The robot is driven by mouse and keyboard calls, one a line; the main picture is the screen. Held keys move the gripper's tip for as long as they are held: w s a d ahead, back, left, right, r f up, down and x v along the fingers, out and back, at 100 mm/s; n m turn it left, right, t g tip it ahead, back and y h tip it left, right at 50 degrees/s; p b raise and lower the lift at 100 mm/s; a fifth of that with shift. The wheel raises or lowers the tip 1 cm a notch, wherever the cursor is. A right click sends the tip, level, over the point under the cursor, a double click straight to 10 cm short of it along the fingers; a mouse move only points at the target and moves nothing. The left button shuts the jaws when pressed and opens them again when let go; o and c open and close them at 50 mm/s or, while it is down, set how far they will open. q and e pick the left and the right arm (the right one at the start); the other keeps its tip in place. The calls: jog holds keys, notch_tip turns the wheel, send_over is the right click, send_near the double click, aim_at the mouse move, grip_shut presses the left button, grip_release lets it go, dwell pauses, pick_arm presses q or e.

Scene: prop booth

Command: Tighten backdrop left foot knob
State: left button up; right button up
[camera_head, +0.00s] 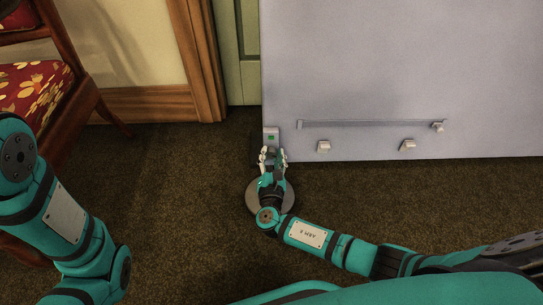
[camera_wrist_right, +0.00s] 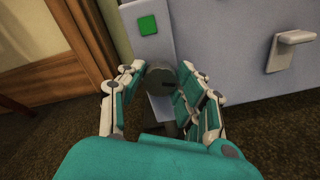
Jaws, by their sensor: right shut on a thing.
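The backdrop (camera_head: 400,70) is a large pale grey panel standing upright at the centre and right of the head view. At its lower left edge is a light grey post with a green square (camera_head: 271,137), which also shows in the right wrist view (camera_wrist_right: 148,25). The dark round foot knob (camera_wrist_right: 160,78) sits below that square. My right gripper (camera_head: 272,155) is shut on the knob, with its fingers on both sides in the right wrist view (camera_wrist_right: 165,85). In the head view the gripper mostly hides the knob. My left arm shows at the left, but its gripper is out of view.
A round grey base disc (camera_head: 251,200) lies on the dark carpet under my right wrist. Small pale brackets (camera_head: 323,146) and a thin rail (camera_head: 365,124) stick out from the panel. A wooden chair with a red floral seat (camera_head: 35,88) stands at the left. The carpet between is clear.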

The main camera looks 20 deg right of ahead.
jog(key=shift+r, duration=0.1)
jog(key=o, duration=1.1)
jog(key=shift+o, duration=0.2)
notch_tip(320, 180, up, 10)
jog(key=shift+f, duration=0.1)
